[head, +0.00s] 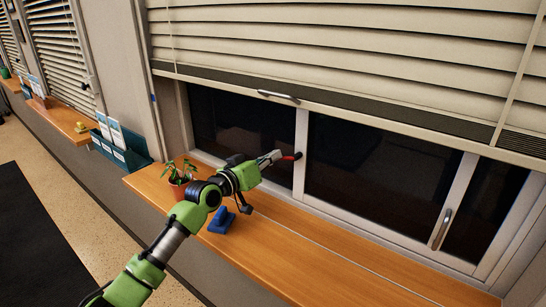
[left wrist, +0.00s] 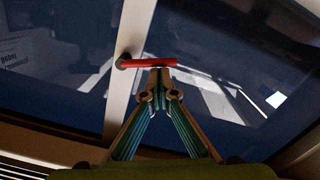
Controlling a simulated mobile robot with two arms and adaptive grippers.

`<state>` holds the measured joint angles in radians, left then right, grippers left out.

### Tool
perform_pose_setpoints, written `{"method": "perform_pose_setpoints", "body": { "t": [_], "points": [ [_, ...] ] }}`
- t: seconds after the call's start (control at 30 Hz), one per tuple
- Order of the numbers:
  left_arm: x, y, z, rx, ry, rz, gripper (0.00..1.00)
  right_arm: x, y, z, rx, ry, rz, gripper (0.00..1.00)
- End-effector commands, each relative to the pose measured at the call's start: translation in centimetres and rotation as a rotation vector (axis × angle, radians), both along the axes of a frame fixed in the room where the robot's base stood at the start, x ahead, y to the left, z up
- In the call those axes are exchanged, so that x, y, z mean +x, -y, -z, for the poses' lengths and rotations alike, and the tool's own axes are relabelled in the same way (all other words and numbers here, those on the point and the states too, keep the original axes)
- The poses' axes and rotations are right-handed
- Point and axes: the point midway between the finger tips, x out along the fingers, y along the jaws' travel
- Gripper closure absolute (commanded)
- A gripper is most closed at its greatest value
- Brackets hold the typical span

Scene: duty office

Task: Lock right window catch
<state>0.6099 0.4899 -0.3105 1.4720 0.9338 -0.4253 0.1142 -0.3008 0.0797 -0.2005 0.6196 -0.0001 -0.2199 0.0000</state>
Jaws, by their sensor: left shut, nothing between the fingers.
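A red window catch lever (head: 289,157) sits on the white upright frame bar (head: 301,133) between the dark panes. In the left wrist view the red lever (left wrist: 150,63) lies across the bar, its dark pivot at the left end. My left gripper (head: 277,156) is shut and empty, with its tips right at the lever. In the left wrist view the closed fingertips (left wrist: 159,80) are just below the lever's right part. I cannot tell whether they touch it. My right gripper is not in view.
A wooden sill (head: 330,262) runs below the window, with a potted plant (head: 180,182) and a blue object (head: 222,220) on it. Slatted blinds (head: 350,50) hang above. A metal handle (head: 441,229) is on the right frame. A leaflet holder (head: 120,148) stands at left.

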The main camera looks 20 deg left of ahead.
Motion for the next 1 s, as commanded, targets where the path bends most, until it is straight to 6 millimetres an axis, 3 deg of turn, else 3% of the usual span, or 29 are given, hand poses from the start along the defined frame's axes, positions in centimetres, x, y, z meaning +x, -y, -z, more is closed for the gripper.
{"method": "perform_pose_setpoints", "body": {
  "t": [0.63,1.0],
  "points": [
    [0.0,0.0,0.9,-0.123,-0.047,0.000,1.00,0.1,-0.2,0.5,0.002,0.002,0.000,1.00],
    [-0.2,0.6,2.5,-0.394,-0.146,0.001,1.00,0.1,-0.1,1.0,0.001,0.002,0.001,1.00]
  ]
}}
